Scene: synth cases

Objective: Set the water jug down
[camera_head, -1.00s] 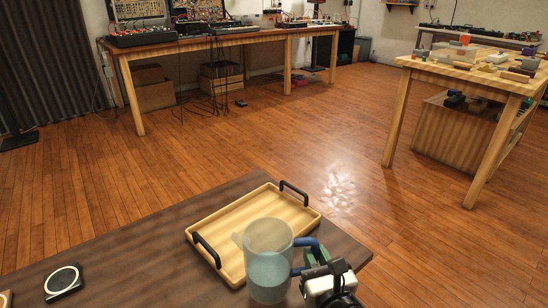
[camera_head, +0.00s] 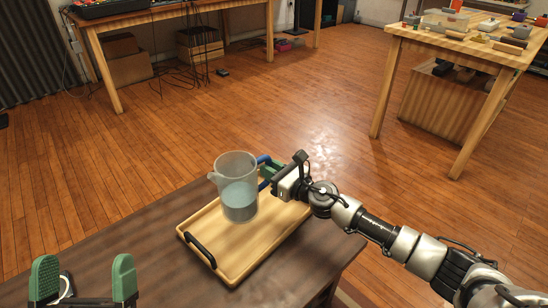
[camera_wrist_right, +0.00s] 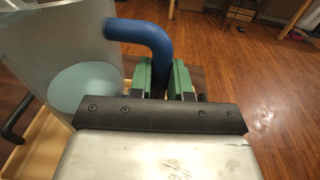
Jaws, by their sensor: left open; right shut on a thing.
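The water jug (camera_head: 237,190) is clear, with a blue handle and pale blue water in its lower part. It is upright over the wooden tray (camera_head: 207,222) in the head view; I cannot tell whether its base touches the tray. My right gripper (camera_head: 271,174) is shut on the blue handle. In the right wrist view the green fingers (camera_wrist_right: 162,78) are on either side of the handle (camera_wrist_right: 143,36), and the jug (camera_wrist_right: 75,75) is at the left. My left gripper (camera_head: 84,280) is open and empty at the lower left, apart from the tray.
The tray has dark handles and lies on a dark brown table (camera_head: 140,245). The table's far edge borders open wooden floor. A workbench (camera_head: 170,14) and a light wooden table (camera_head: 465,50) stand farther back.

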